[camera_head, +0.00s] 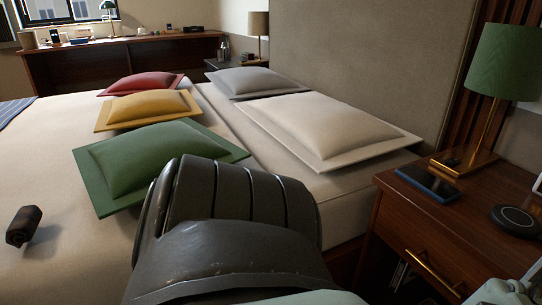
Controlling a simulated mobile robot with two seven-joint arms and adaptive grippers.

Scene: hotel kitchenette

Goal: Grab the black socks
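A small dark brown-black rolled bundle (23,226), which looks like the socks, lies on the bed (75,257) near the left edge of the camera_head view. It sits apart from the pillows, on the cream bedding. A large dark ribbed arm link of mine fills the lower middle of the view and hides part of the bed. No gripper fingers show, so I cannot see where either gripper is relative to the bundle.
Green (130,163), yellow (147,106) and red (142,84) cushions lie on the bed, with grey (256,82) and white (318,128) pillows near the headboard (370,60). The right nightstand (475,225) holds a green lamp (505,62), a phone (428,184) and a round black device (516,219).

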